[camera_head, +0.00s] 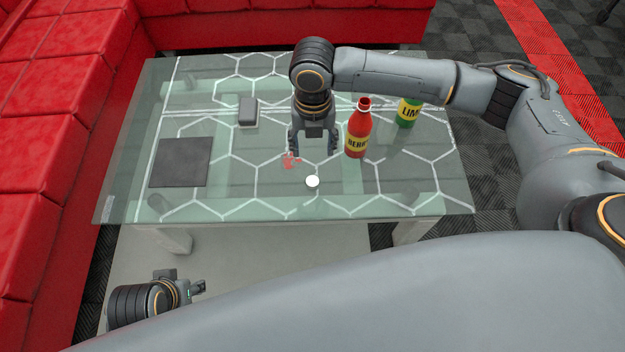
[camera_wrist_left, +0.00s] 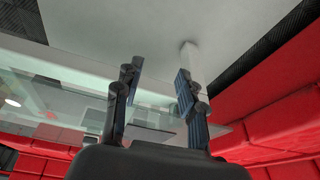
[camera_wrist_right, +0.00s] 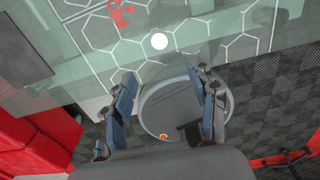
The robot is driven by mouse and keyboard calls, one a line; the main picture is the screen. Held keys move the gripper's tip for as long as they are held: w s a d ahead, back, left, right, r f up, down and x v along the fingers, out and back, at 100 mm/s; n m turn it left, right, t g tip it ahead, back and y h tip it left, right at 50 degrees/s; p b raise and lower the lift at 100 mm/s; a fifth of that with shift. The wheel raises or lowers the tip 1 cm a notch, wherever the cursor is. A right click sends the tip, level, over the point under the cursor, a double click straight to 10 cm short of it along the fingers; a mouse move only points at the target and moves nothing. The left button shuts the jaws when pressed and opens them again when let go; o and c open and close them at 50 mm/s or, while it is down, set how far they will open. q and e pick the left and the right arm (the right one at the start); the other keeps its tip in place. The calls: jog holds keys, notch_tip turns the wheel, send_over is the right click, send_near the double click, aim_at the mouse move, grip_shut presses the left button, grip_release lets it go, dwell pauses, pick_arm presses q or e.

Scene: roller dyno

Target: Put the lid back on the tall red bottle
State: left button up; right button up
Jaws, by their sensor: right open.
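The tall red bottle (camera_head: 357,133), labelled BERRY, stands upright and uncapped on the glass table. A small round white lid (camera_head: 312,181) lies on the tabletop to its lower left; it also shows in the right wrist view (camera_wrist_right: 159,41). My right gripper (camera_head: 316,152) points down over the table, left of the bottle and behind the lid in the head view. Its fingers are apart and empty in the right wrist view (camera_wrist_right: 170,88). My left gripper (camera_head: 201,287) is low in front of the table, fingers apart and empty in the left wrist view (camera_wrist_left: 155,75).
A green bottle (camera_head: 408,113) labelled LIME stands behind and right of the red bottle, partly behind my right arm. A small grey box (camera_head: 248,112) and a dark square mat (camera_head: 180,162) are on the table's left. Red sofas (camera_head: 45,150) border the left and back.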

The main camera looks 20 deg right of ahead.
jog(key=b, duration=0.2)
send_over(313, 181)
notch_tip(313, 181, down, 8)
jog(key=shift+w+r, duration=0.1)
jog(key=shift+w, duration=0.05)
pick_arm(q)
jog(key=v, duration=0.3)
jog(key=shift+s, duration=0.15)
pick_arm(e)
jog(key=shift+f, duration=0.45)
jog(key=shift+f+b, duration=0.1)
jog(key=shift+b, duration=0.2)
notch_tip(313, 181, down, 2)
jog(key=shift+f+b, duration=0.1)
jog(key=shift+b, duration=0.4)
notch_tip(313, 181, down, 3)
jog(key=shift+r+b, duration=0.1)
jog(key=shift+b, duration=0.4)
pick_arm(q)
jog(key=w+d+r+t+h, duration=0.1)
jog(key=w+d+t, duration=0.1)
jog(key=w, duration=0.4)
jog(key=shift+w+t, duration=0.35)
jog(key=shift+t, duration=0.55)
